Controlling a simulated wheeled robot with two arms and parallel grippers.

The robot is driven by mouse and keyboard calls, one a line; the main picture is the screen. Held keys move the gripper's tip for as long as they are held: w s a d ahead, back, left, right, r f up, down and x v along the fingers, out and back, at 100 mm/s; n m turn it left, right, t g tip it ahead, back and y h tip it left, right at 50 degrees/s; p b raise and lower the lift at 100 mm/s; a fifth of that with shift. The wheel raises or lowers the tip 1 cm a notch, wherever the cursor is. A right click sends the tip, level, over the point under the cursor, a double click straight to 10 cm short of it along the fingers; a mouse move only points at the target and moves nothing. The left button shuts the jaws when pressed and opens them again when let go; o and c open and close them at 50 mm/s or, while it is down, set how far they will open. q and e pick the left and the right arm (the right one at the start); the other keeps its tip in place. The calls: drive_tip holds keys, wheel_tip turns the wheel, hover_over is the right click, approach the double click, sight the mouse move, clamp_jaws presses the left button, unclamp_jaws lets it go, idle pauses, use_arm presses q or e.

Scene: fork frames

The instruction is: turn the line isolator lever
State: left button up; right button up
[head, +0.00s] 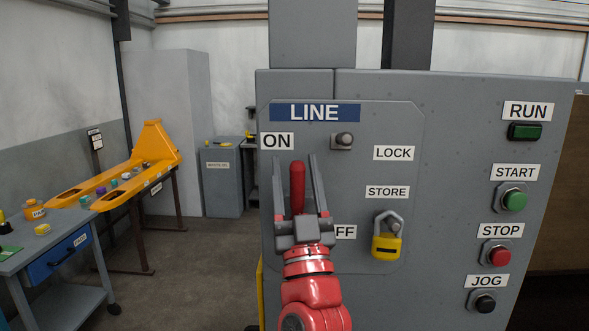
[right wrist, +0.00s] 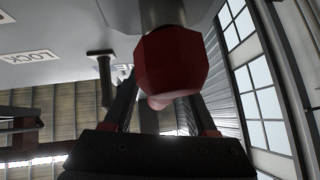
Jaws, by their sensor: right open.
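The line isolator lever has a red handle (head: 297,180) that stands upright on the grey panel (head: 385,120), just right of and below the ON label (head: 277,141). Its lower end and pivot are hidden behind my gripper. My right gripper (head: 297,158) is open, with one finger on each side of the red handle in the head view. In the right wrist view the red handle (right wrist: 170,65) looms large in front of the fingers; I cannot tell whether they touch it. The OFF label (head: 346,232) is partly covered by the gripper. My left gripper is out of view.
A small peg (head: 344,139) sticks out near the LOCK label. Buttons, such as green START (head: 515,201), line the right side. A workbench (head: 50,243) stands at left.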

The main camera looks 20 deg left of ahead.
drive_tip(key=v, duration=1.6)
drive_tip(key=shift+f+p, duration=0.2)
drive_tip(key=shift+p, duration=0.2)
